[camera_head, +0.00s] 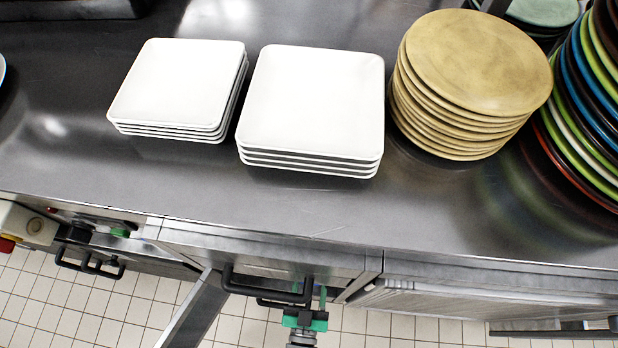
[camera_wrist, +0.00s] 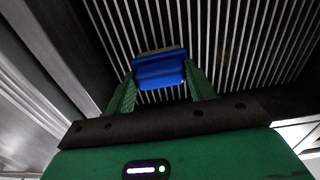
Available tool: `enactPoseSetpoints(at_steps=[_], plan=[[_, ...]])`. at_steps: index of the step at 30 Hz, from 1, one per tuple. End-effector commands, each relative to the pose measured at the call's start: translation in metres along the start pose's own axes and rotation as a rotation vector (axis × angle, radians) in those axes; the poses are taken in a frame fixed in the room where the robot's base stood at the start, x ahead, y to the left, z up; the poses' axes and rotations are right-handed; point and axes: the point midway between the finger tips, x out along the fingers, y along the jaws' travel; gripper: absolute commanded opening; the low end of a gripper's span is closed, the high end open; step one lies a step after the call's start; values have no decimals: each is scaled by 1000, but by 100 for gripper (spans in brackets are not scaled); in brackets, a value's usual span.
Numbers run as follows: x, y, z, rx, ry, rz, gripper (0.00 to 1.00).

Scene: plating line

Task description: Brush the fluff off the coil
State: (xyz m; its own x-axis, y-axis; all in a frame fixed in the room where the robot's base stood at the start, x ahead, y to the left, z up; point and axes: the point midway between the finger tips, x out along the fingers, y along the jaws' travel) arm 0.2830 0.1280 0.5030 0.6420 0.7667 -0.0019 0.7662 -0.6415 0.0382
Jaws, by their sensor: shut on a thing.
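My gripper (camera_wrist: 161,82) is shut on a blue brush (camera_wrist: 160,72), held between its two green fingers in the wrist view. The brush's dark far edge is at a row of pale parallel fins (camera_wrist: 225,45), which look like the coil. I cannot tell whether the brush touches them. No fluff can be made out on the dark, visible part of the fins. In the head view my green gripper (camera_head: 305,319) is low in the middle, below the counter front, partly behind a black handle (camera_head: 265,288). The brush is hidden there.
The steel counter (camera_head: 300,210) overhangs my gripper. It carries two stacks of white square plates (camera_head: 180,85) (camera_head: 315,105), tan round plates (camera_head: 475,65) and coloured plates (camera_head: 590,110). A metal panel edge (camera_head: 195,310) juts out left of my gripper. Tiled floor lies below.

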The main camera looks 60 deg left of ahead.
Motion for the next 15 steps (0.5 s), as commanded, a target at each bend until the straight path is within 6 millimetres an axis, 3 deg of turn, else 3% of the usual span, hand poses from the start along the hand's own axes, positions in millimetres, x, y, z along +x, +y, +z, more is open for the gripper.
enactPoseSetpoints(at_steps=[15], plan=[[4,-32,-2,1,3,-2,25]])
